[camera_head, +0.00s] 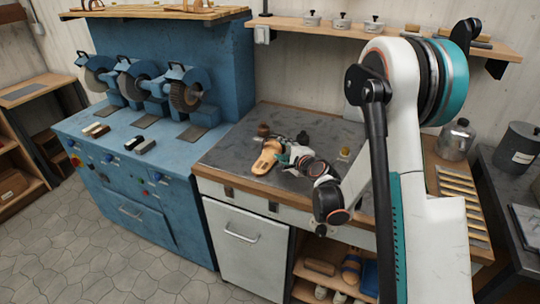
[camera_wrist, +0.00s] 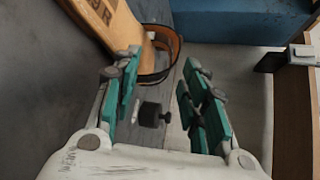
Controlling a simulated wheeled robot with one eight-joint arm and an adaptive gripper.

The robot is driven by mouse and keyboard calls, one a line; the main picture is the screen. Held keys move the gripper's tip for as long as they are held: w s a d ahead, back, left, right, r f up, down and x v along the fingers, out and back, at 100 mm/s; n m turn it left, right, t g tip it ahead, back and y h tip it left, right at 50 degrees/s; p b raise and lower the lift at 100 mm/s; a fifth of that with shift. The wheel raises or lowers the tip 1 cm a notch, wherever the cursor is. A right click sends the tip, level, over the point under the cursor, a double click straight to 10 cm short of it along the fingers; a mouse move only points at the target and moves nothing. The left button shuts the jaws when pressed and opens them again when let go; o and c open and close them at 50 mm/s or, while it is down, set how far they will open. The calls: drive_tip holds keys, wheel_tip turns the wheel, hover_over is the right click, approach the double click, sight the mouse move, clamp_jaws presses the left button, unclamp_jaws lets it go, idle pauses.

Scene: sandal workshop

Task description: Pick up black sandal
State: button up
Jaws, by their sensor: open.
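A sandal (camera_head: 266,157) with a tan footbed lies on the dark top of the workbench, just left of my gripper (camera_head: 285,157). In the wrist view a tan footbed (camera_wrist: 108,22) marked with a letter R shows at the upper left. Its dark strap with a brown inner side (camera_wrist: 165,42) curves beyond my fingertips. My gripper (camera_wrist: 161,60) is open, its green fingers apart on either side of a gap, with no sandal held. A small dark item (camera_head: 302,138) shows behind the gripper; I cannot tell what it is.
The workbench (camera_head: 235,152) joins a blue grinding machine (camera_head: 150,165) on the left. A round brown object (camera_head: 263,129) stands behind the sandal. A small black knob-like object (camera_wrist: 150,114) shows between my fingers. A metal can (camera_head: 455,140) stands at the right.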

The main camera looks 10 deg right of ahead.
drive_tip(key=shift+w+a, duration=0.15)
drive_tip(key=shift+w, duration=0.6)
drive_tip(key=shift+w+a, duration=0.15)
drive_tip(key=shift+w, duration=0.55)
drive_tip(key=b, duration=0.1)
hover_over(270, 148)
drive_tip(key=s+d, duration=0.1)
drive_tip(key=s, duration=0.1)
drive_tip(key=shift+d+f, duration=0.1)
drive_tip(key=shift+f, duration=0.35)
clamp_jaws()
